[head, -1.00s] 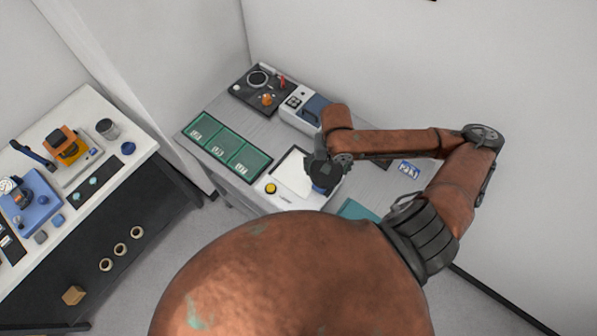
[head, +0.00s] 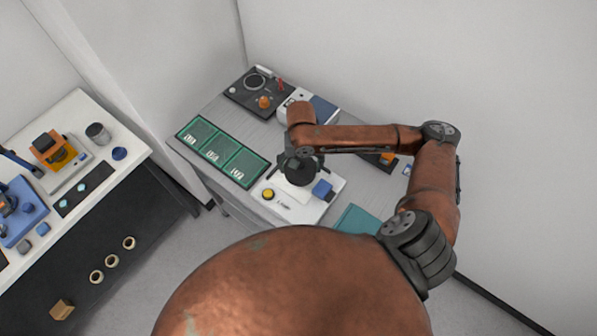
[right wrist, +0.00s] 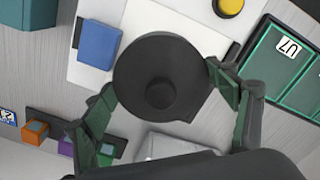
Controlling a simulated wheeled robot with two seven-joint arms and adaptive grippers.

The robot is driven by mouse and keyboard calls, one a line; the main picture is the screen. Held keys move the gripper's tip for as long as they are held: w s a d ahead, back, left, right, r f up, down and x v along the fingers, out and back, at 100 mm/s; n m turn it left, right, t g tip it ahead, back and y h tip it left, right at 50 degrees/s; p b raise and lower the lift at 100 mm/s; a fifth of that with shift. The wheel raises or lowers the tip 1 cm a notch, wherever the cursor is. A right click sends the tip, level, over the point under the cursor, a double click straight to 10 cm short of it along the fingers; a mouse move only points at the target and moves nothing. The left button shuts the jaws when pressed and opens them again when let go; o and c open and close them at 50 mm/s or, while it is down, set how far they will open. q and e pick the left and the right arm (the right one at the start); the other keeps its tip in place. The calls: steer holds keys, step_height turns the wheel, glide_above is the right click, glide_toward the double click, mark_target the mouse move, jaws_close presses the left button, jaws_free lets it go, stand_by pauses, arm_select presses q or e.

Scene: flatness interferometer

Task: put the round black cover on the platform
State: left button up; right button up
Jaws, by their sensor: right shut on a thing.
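The round black cover (right wrist: 140,72), a disc with a knob in its middle, sits between the fingers of my right gripper (right wrist: 160,86) in the right wrist view. The gripper is shut on it, with a finger at each side of its rim. In the head view the gripper (head: 300,163) and the dark cover (head: 302,175) are over the white mat (head: 328,176); the gap beneath is hard to judge. A black instrument base (head: 238,98) with a ringed round platform (head: 254,82) stands at the table's back left. My left gripper is not in view.
A blue block (head: 322,190) and a yellow button (head: 268,194) are close to the cover. Green labelled trays (head: 212,152) lie left of the mat. A grey-white device (head: 290,108) stands behind the gripper.

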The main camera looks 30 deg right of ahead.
mark_target(299, 172)
steer(key=shift+w+a+f, duration=0.1)
steer(key=shift+w+f, duration=0.05)
steer(key=shift+f, duration=0.8)
steer(key=shift+w+f, duration=0.15)
steer(key=shift+f, duration=0.8)
steer(key=o, duration=1.2)
steer(key=shift+f, duration=0.1)
